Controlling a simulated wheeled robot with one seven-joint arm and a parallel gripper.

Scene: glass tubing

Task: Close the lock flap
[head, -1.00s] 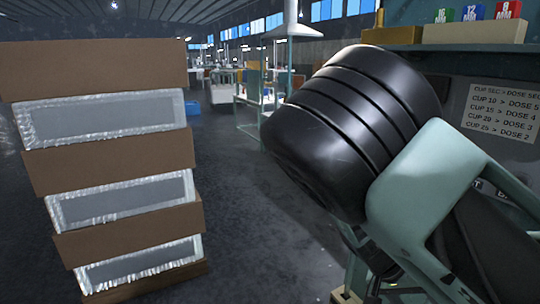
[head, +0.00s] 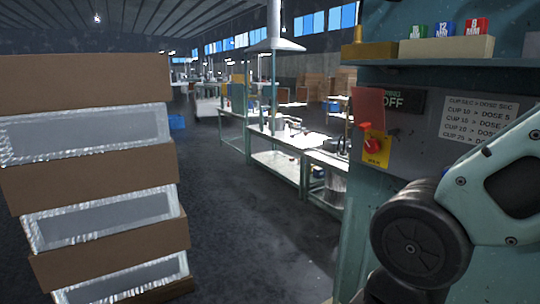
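A red plate (head: 369,108), which looks like the lock flap, stands out at the left edge of the grey-green cabinet front. Right below it is a yellow plate (head: 376,160) with a red rotary knob (head: 374,145). The red plate sits above the knob and does not cover it. My arm, a pale green link with a black round joint, fills the lower right, to the right of and below the knob. My gripper is not in view.
A dark sign ending in "OFF" (head: 406,101) and a white label sheet (head: 489,122) are on the cabinet. Stacked brown boxes (head: 90,190) stand at left. The floor (head: 240,220) between is clear.

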